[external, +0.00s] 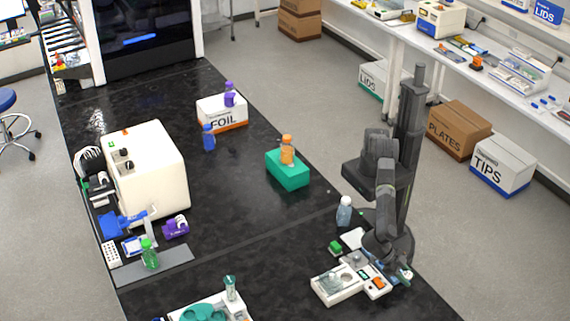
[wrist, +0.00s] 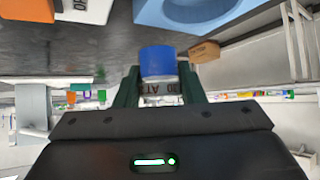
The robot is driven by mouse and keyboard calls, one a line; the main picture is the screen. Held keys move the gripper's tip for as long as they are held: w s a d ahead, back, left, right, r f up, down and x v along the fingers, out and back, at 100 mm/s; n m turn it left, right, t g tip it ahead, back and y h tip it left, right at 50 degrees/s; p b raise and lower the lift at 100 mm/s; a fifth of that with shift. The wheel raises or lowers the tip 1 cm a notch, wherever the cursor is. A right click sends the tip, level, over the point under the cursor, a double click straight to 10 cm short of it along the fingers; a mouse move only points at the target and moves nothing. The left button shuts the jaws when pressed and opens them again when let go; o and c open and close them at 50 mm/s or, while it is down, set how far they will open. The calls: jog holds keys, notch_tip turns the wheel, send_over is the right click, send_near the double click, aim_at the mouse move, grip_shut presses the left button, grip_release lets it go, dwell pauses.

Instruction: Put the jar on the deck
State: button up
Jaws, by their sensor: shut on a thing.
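A jar (wrist: 158,62) with a blue cap and a clear, lettered body shows in the wrist view. My gripper (wrist: 159,88) is shut on its body, with one dark green finger on each side. In the external view my gripper (external: 404,273) is low at the right front of the black bench, beside a small white device; the held jar cannot be made out clearly there. I cannot tell for sure which surface is the deck; a flat grey plate (external: 175,268) lies at the left front with a green-capped bottle (external: 149,254) on it.
A white device (external: 337,286) and a pale bottle (external: 344,211) stand near my arm. A teal block (external: 287,174) bears an orange jar (external: 287,149). A large white machine (external: 146,170) stands at left, a FOIL box (external: 222,113) behind. The middle bench is clear.

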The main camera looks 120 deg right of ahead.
jog(key=shift+f, duration=1.55)
jog(key=shift+f, duration=0.2)
jog(key=o, duration=1.1)
jog(key=shift+c, duration=0.2)
jog(key=shift+r, duration=0.15)
jog(key=shift+w+d+r, duration=0.15)
jog(key=b+v, duration=0.1)
jog(key=v, duration=1)
jog(key=shift+d+r, duration=0.15)
jog(key=shift+r, duration=0.1)
jog(key=shift+f, duration=0.1)
